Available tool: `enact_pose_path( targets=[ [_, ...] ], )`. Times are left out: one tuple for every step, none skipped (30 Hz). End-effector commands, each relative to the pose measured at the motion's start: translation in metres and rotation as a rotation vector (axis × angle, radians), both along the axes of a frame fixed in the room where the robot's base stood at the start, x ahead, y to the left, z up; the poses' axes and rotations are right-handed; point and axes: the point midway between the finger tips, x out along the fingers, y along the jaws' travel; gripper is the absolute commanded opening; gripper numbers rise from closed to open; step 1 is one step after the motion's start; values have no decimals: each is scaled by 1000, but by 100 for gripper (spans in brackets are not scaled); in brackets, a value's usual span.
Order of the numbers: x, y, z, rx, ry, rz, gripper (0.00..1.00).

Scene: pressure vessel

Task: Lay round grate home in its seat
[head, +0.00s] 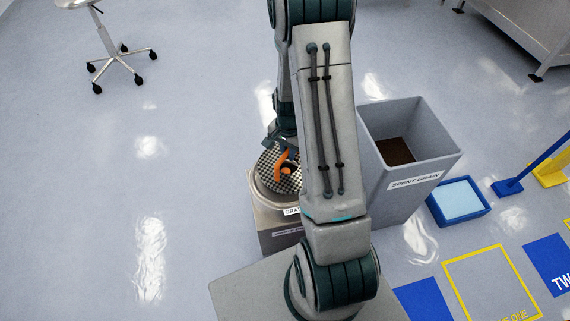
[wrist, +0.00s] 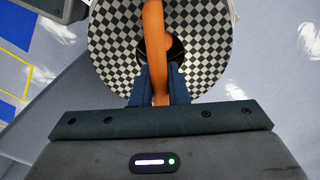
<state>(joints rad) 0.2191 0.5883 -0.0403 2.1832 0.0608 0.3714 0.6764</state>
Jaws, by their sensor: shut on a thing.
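The round grate (head: 270,176) is a black-and-white checkered disc with an orange handle (head: 285,163). In the head view it is over a round-rimmed holder (head: 266,203) whose label is partly hidden. My arm hides the grate's right side. I cannot tell whether it rests in the holder or hangs just above it. In the wrist view the grate (wrist: 111,50) fills the top, with a dark central opening behind the handle. My gripper (wrist: 161,83) is shut on the orange handle, with a blue finger on each side.
A grey spent-grain bin (head: 432,152) with brown contents stands right of my arm. Blue and yellow floor markings (head: 490,285) lie at lower right. A wheeled stool (head: 108,45) stands upper left. The left floor is clear.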

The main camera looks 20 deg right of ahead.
Motion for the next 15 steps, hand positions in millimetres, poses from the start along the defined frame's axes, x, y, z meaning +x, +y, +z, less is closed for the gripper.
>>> enact_pose_path(
  targets=[
    [0, 5, -4, 0, 0, 3, 0],
    [0, 7, -5, 0, 0, 2, 0],
    [-1, 8, -5, 0, 0, 0, 0],
    [-1, 9, -6, 0, 0, 0, 0],
    [-1, 9, -7, -1, 1, -1, 0],
    [-1, 9, -10, -1, 1, -1, 0],
    [-1, 9, -14, 0, 1, -1, 0],
    [-1, 9, -17, 0, 1, -1, 0],
    [-1, 9, -23, 0, 1, -1, 0],
    [-1, 9, -28, 0, 1, -1, 0],
    [-1, 9, -33, 1, 3, -1, 0],
    [-1, 9, -39, 1, 3, -1, 0],
    [-1, 9, -43, 0, 1, -1, 0],
    [-1, 9, -45, 0, 0, -1, 0],
    [-1, 9, -47, 0, 0, 0, 0]
  ],
)
